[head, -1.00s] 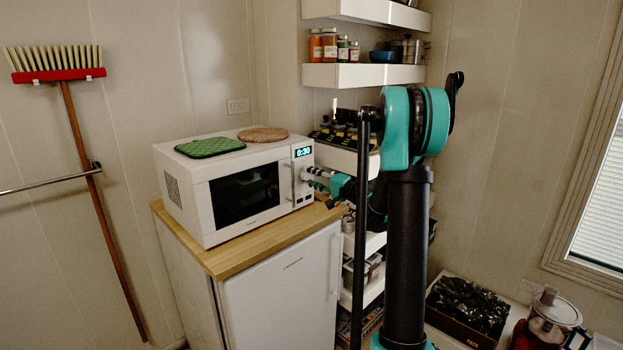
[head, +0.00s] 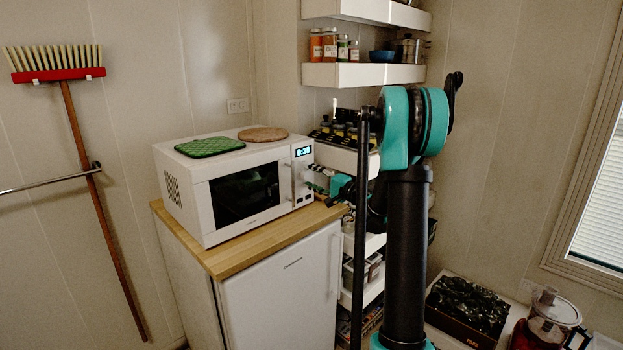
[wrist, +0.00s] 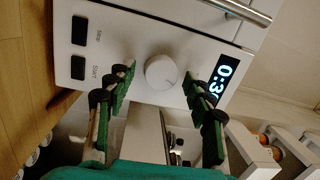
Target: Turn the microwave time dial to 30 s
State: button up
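The white microwave (head: 212,213) stands on a wood-topped cabinet, and its lit display (head: 303,152) reads 0:30. In the wrist view the round white time dial (wrist: 161,71) sits on the control panel, with two dark buttons, one labelled Start, to its left. The display (wrist: 228,82) is partly cut off behind a finger there. My gripper (wrist: 160,74) is open, with one green-padded finger on each side of the dial and a visible gap to it. In the head view my gripper (head: 318,172) is just right of the panel, and the dial cannot be made out.
The microwave's door handle (wrist: 225,12) runs close to the dial. A green pot holder (head: 209,147) and a round trivet (head: 263,134) lie on the microwave. Shelves (head: 365,76) with jars stand behind my arm. The wooden worktop (head: 270,240) in front is bare.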

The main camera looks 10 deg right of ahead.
jog(key=r+v, duration=0.1)
jog(key=v, duration=1.1)
jog(key=shift+f, duration=0.4)
jog(key=s+a+f+n+g+h, duration=0.2)
jog(key=s+a+f+g, duration=0.25)
jog(key=s+a, duration=0.2)
jog(key=s+a+f+n+g+h, duration=0.2)
jog(key=s+a+f+n+g, duration=0.1)
jog(key=s+a+f, duration=0.4)
jog(key=s+d+f+n+g+h, duration=0.1)
jog(key=s+d+f+h, duration=0.3)
jog(key=s, duration=0.5)
jog(key=s+d+f+n+g+h, duration=0.1)
jog(key=s+d+f+h, duration=0.3)
jog(key=s, duration=0.6)
jog(key=shift+s+d+f+n+h, duration=0.3)
jog(key=shift+d+f+n, duration=0.3)
jog(key=shift+n, duration=0.3)
